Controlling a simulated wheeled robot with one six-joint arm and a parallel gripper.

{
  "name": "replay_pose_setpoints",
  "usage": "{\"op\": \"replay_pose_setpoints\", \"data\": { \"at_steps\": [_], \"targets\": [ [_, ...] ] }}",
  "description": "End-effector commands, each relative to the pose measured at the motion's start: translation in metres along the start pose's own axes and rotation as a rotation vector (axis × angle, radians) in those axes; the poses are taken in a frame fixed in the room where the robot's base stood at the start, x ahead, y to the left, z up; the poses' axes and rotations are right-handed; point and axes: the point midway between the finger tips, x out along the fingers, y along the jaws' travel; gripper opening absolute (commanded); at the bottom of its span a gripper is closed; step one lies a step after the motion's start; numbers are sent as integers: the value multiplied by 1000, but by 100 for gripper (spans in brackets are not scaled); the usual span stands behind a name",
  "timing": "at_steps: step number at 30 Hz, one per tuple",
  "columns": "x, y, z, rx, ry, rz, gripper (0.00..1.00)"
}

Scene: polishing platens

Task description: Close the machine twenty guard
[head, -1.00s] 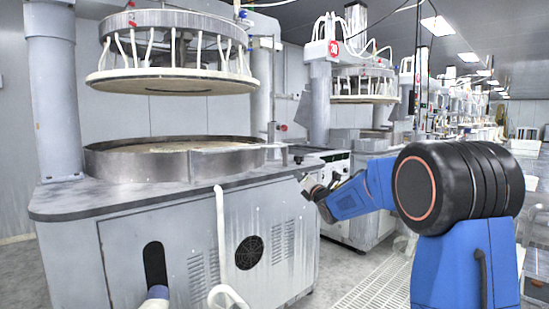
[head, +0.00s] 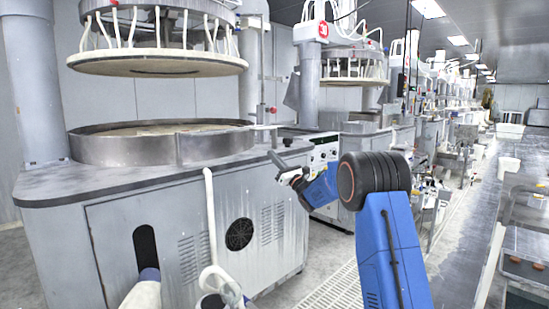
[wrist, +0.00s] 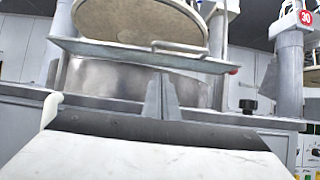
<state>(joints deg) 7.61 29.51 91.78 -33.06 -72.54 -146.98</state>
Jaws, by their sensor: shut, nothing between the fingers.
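The near polishing machine has a round metal basin (head: 120,150) on its top, under a raised white ring head (head: 160,62). No number shows on it. In the wrist view a flat grey panel (wrist: 110,50) with a bar handle (wrist: 185,48) crosses in front of the basin wall (wrist: 110,82); it looks like the guard. In the head view its thin edge (head: 264,127) seems to show at the basin's right side. My gripper (head: 273,157) is by the machine's right front corner. In the wrist view its fingers (wrist: 162,97) are together and empty, below the panel and apart from it.
A machine behind at the right carries a red round sign (head: 323,29) reading 30 in the wrist view. A white pipe (head: 210,225) rises at the near cabinet's front. A column (head: 30,90) stands at left.

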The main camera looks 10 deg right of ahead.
Motion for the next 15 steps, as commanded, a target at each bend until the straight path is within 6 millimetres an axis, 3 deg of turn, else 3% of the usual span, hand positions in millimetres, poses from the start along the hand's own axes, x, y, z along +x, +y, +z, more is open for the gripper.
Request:
{"op": "replay_pose_setpoints", "data": {
  "at_steps": [11,15],
  "targets": [
    [68,0,-1,1,0,1,0],
    [82,0,13,1,0,0,0]
  ]
}}
